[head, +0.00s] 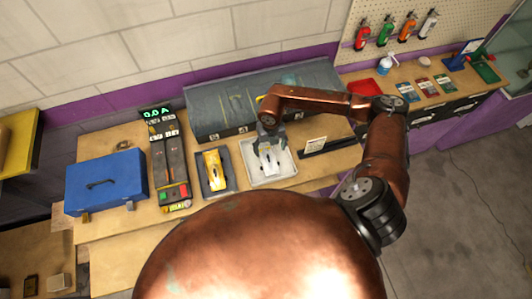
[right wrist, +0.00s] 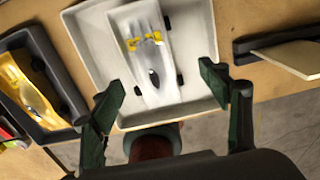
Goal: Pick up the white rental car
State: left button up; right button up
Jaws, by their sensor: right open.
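The white car (head: 269,158) lies in a white tray (head: 285,172) on the wooden bench. It also shows in the right wrist view (right wrist: 152,68), with yellow marks, a dark cockpit spot and black wheels. My right gripper (head: 268,135) is over the tray, at the far end of the car. In the right wrist view my right gripper (right wrist: 165,85) is open, its dark green fingers apart on either side of the car's near end, with nothing between them held. I cannot tell the exact height of the fingers above the car. My left gripper is not in view.
A yellow car (head: 213,168) lies in a dark tray (head: 230,187) left of the white tray. Further left are a controller with a green display (head: 157,113) and a blue toolbox (head: 105,182). A dark holder with a card (head: 316,144) stands right of the white tray.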

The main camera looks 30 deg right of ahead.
aim_at(266, 152)
jog(key=w+f+p, duration=0.1)
jog(key=w+a+f, duration=0.1)
jog(key=f, duration=0.1)
jog(key=shift+p, duration=0.35)
notch_tip(266, 152, down, 2)
jog(key=shift+s+f, duration=0.15)
jog(key=shift+f, duration=0.05)
jog(key=c, duration=1.4)
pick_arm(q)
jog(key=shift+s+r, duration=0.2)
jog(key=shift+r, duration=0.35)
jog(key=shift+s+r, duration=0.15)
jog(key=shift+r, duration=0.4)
